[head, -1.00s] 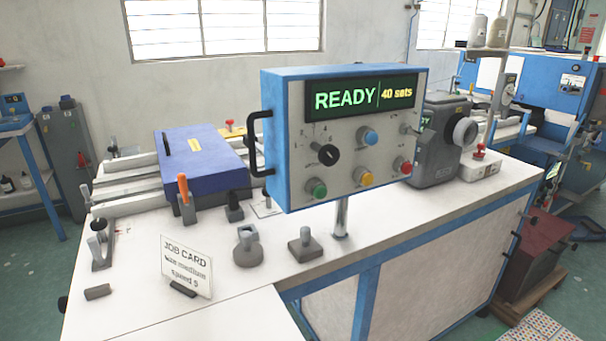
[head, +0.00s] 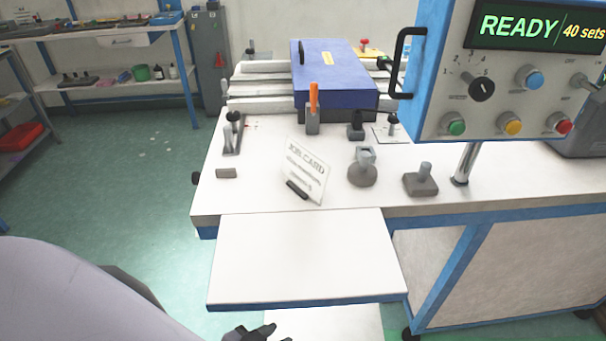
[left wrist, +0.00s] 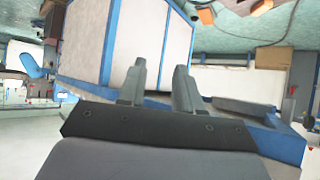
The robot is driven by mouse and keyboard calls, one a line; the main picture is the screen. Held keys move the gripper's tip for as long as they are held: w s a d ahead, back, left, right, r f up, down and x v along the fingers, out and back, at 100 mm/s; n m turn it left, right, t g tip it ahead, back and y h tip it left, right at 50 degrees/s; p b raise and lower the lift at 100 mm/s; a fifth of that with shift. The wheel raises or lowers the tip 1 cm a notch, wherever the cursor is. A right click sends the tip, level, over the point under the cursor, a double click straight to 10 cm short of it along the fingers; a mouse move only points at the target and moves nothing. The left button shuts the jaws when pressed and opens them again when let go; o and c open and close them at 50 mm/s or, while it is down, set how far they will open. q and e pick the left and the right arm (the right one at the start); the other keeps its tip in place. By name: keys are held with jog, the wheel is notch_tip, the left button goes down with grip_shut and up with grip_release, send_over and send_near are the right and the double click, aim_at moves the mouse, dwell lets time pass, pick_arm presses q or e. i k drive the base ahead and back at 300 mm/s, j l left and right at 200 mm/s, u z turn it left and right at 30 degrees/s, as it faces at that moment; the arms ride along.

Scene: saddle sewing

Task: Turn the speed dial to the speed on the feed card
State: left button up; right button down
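The control panel (head: 440,70) stands at the upper right in the head view, its screen reading READY and 40 sets. The black round speed dial (head: 481,89) is on its left face, with small numbers around it; I cannot tell its setting surely. The white job card (head: 305,172) stands tilted on the table; its small text is blurred now, though the earlier view seems to read speed 5. My left gripper (head: 250,334) is at the bottom edge, low and far from the dial. In the left wrist view its fingers (left wrist: 160,85) are apart and empty. My right gripper is out of view.
Green (head: 454,127), yellow (head: 512,127) and red (head: 559,122) buttons and a blue knob (head: 529,77) surround the dial. A black handle (head: 401,62) juts from the panel's left side. A bare white shelf (head: 305,255) projects at the table's front.

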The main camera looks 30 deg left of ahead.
aim_at(482, 88)
jog(key=i+l+u, duration=0.1)
jog(key=u, duration=0.45)
jog(key=i+l+u, duration=0.1)
jog(key=l+u, duration=0.35)
jog(key=l, duration=0.35)
jog(key=l+u, duration=0.25)
jog(key=l, duration=1.25)
